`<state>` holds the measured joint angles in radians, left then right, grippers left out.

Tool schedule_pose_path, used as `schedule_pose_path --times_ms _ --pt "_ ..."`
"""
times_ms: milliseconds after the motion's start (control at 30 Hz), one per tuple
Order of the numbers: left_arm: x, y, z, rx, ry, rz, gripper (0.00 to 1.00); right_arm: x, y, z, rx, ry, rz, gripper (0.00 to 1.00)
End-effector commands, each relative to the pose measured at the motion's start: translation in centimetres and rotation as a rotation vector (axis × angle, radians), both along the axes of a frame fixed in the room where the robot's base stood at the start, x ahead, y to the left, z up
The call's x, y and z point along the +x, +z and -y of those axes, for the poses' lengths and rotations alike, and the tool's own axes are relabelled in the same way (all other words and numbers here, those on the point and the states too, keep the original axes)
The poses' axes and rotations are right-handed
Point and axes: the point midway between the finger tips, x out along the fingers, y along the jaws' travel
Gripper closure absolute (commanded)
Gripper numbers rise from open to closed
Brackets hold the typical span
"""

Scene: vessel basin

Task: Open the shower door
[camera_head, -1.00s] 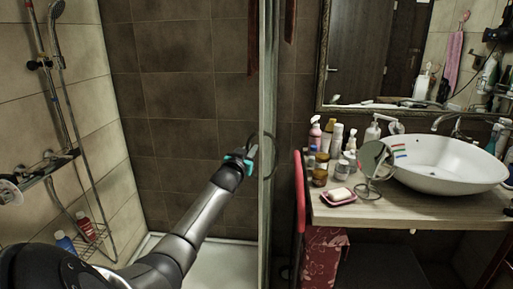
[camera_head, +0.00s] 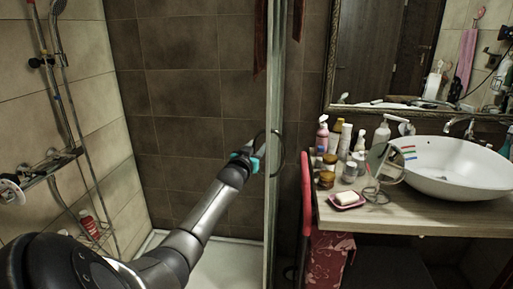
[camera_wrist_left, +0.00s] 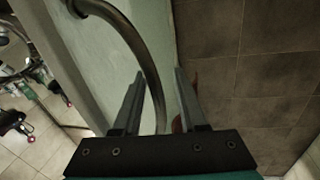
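The shower door (camera_head: 272,215) shows nearly edge-on in the middle of the head view, as a narrow pale upright panel. A curved dark metal handle (camera_head: 283,150) stands out from it at mid-height. My left gripper (camera_head: 257,150) is at the handle, on the shower side in the picture. In the left wrist view the handle (camera_wrist_left: 147,60) curves down between the two fingers of my left gripper (camera_wrist_left: 160,72). The fingers are apart, with a visible gap on the right of the bar. Whether a finger touches the bar is unclear. My right gripper is not in view.
A tiled shower wall with a rail and mixer (camera_head: 45,170) is at the left. Right of the door are a red chair-like frame (camera_head: 306,200) and a counter (camera_head: 420,218) with bottles, a soap dish (camera_head: 346,200) and a white basin (camera_head: 455,165).

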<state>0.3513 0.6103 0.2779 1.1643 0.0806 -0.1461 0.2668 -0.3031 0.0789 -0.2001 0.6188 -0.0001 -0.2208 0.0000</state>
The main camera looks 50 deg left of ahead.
Motion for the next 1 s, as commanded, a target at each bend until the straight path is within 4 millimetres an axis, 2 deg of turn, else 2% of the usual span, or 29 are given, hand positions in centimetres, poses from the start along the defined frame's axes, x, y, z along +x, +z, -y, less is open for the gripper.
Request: schedule_pose_path --times_ms 300,467,1000 --pt "-0.1 0.0 0.1 0.000 -0.001 0.001 0.55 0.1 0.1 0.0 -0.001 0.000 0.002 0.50" --pt "-0.8 0.0 0.6 -0.001 -0.003 -0.001 0.55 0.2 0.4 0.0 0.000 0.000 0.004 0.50" --pt "-7.2 0.0 4.1 -0.001 -0.002 -0.001 0.55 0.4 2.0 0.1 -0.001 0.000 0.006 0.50"
